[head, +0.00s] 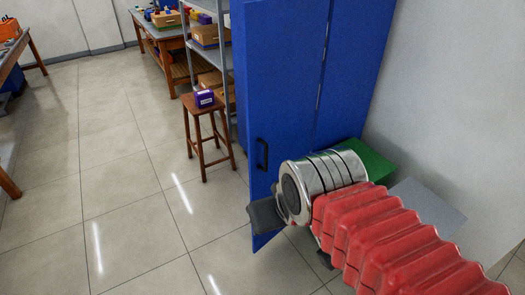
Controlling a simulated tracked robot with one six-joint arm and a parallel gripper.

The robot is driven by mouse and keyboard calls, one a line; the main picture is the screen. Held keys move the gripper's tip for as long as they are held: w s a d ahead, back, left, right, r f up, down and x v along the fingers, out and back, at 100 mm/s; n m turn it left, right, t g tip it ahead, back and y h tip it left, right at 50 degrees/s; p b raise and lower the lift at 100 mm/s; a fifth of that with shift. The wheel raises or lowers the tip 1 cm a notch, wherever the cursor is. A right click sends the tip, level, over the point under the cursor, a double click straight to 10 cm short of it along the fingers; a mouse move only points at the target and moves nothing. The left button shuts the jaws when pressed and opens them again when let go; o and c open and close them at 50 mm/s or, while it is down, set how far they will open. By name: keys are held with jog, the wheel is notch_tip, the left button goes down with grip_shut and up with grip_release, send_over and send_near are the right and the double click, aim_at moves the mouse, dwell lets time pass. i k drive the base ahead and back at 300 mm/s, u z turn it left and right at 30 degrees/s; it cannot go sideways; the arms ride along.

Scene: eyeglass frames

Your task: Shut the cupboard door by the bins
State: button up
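The tall blue cupboard (352,70) stands against the wall at the right. Its left panel, a door (283,80), has a black handle (262,154) near its left edge. A seam with small pale marks runs down between this door and the panel to its right. How far the door stands open I cannot tell. My gripper (267,216) is in front of the door's lower part, below the handle. A dark flat finger shows at its left; the rest is largely hidden by my silver wrist. I cannot tell whether it touches the door. I see nothing held.
A green bin (373,160) and a grey one (428,201) stand by the wall, partly behind my red-sleeved arm. A wooden stool (206,112) with a purple box (205,98) stands left of the cupboard. Shelving and a workbench (165,42) are behind.

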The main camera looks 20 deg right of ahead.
aim_at(284, 41)
jog(key=u, duration=0.35)
jog(key=i, duration=1)
jog(key=z, duration=0.05)
